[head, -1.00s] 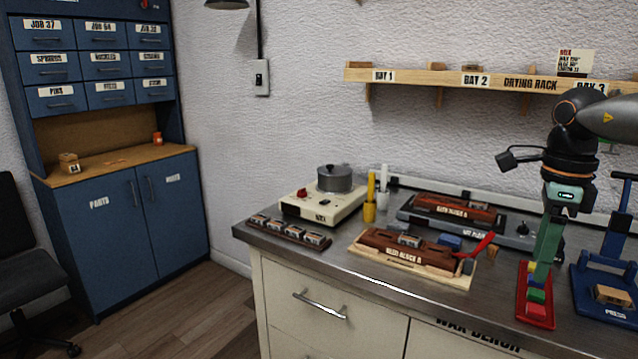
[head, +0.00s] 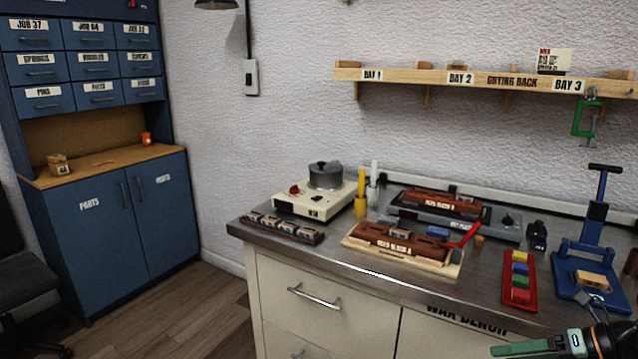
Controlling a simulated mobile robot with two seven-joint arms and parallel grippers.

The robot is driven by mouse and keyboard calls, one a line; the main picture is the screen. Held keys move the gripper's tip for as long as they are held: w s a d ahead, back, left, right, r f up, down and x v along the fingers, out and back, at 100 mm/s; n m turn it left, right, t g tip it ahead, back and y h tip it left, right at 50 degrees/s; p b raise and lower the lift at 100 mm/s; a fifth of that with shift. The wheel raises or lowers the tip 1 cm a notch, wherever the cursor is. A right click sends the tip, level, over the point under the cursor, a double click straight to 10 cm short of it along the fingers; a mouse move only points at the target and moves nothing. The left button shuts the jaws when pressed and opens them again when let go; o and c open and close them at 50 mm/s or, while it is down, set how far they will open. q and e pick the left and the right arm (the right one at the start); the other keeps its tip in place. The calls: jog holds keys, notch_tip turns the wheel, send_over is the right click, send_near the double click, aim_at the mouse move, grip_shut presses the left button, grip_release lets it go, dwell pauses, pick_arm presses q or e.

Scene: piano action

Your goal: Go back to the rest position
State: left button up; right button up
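My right gripper (head: 535,348) is at the bottom right corner of the head view, with its arm coming in from the right. Its green fingers lie nearly level and point left, in front of the bench's front edge. I see them from the side, so whether there is a gap between them is unclear. No object shows in them. My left gripper is not in view.
The metal wax bench (head: 400,283) holds a red tray (head: 533,290) of coloured blocks, a blue press (head: 600,240), reed block A (head: 400,245), a hot plate (head: 480,228) and a pot (head: 325,175). A drying rack (head: 420,76) hangs above.

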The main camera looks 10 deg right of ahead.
jog(key=s+a+f+m+t+h, duration=0.25)
jog(key=s+a+f+m, duration=0.2)
jog(key=f+m, duration=0.5)
jog(key=s+a+f+m+t+h, duration=0.2)
jog(key=s+a+f+m+t, duration=0.15)
jog(key=a+f+m, duration=0.45)
jog(key=s+a+f+m+g, duration=0.2)
jog(key=s+a+m, duration=0.1)
jog(key=a+m, duration=0.4)
jog(key=s+a+f+m+g, duration=0.2)
jog(key=s+a+f+m, duration=0.1)
jog(key=a+m, duration=0.4)
pick_arm(q)
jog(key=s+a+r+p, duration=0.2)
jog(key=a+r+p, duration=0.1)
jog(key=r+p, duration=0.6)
jog(key=p, duration=0.4)
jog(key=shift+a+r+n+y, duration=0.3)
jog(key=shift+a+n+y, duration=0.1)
pick_arm(e)
notch_tip(320, 180, up, 10)
jog(key=s+d, duration=0.1)
jog(key=s, duration=0.1)
jog(key=shift+h, duration=0.45)
jog(key=shift+s, duration=0.1)
